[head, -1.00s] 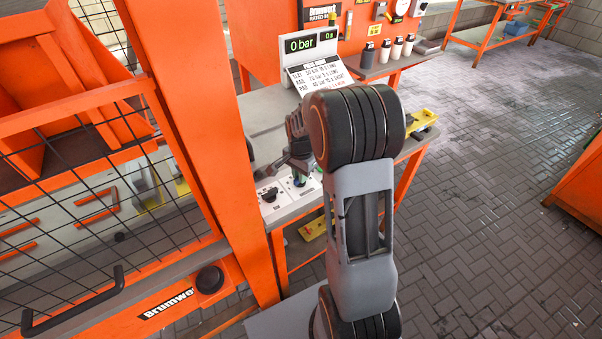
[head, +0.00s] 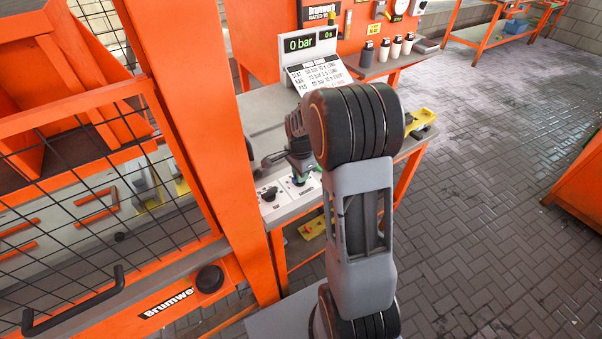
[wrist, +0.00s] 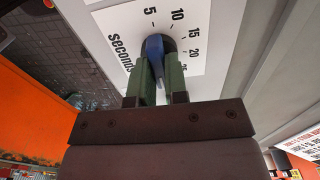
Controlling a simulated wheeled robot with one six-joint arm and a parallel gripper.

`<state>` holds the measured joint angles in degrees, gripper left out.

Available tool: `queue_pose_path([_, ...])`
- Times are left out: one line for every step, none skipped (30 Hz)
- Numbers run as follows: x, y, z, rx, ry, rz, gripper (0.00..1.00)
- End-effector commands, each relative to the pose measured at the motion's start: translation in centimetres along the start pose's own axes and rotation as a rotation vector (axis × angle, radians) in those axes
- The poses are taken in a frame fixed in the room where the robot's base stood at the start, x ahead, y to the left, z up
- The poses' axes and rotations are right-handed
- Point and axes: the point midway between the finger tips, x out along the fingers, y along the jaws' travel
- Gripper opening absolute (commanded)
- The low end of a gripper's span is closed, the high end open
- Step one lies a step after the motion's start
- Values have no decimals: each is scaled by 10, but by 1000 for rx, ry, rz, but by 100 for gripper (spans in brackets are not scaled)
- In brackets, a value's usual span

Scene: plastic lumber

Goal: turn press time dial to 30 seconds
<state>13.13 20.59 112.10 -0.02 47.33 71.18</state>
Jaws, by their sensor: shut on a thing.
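The press time dial (wrist: 154,48) has a blue knob on a white plate (wrist: 120,22) marked "seconds", with 5, 10, 15 and 20 readable and a further number partly covered. My gripper (wrist: 160,60) has its two green fingers closed on either side of the knob, gripping it. Its fingers hide much of the dial, so I cannot tell exactly which number the knob points to. In the head view my gripper (head: 300,178) is down at the control panel, and the dial itself is hidden beneath it.
A second, black knob (head: 268,194) sits on the panel just left of my gripper. Behind it stands a display (head: 300,43) reading "0 bar" above an instruction card (head: 318,75). The orange press frame (head: 195,130) rises close on the left.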

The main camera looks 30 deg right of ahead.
Motion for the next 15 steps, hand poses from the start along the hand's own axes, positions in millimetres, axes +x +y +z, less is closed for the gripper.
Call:
queue_pose_path([-1, -1, 0, 3, 1, -4, 0])
queue_pose_path([-1, -1, 0, 3, 1, -4, 0])
queue_pose_path([-1, -1, 0, 3, 1, -4, 0])
queue_pose_path([-1, -1, 0, 3, 1, -4, 0])
queue_pose_path([-1, -1, 0, 3, 1, -4, 15])
queue_pose_path([-1, -1, 0, 3, 1, -4, 19])
queue_pose_path([-1, -1, 0, 3, 1, -4, 21])
queue_pose_path([-1, -1, 0, 3, 0, -3, 24])
queue_pose_path([-1, -1, 0, 2, 0, -3, 28])
queue_pose_path([-1, -1, 0, 2, 0, -3, 31])
queue_pose_path([-1, 0, 0, 2, 0, -2, 34])
queue_pose_path([0, 0, 0, 2, 0, -2, 38])
queue_pose_path([0, 0, 0, 2, 0, -2, 39])
queue_pose_path([0, 0, 0, 2, 0, -2, 39])
queue_pose_path([0, 0, 0, 1, 0, -1, 39])
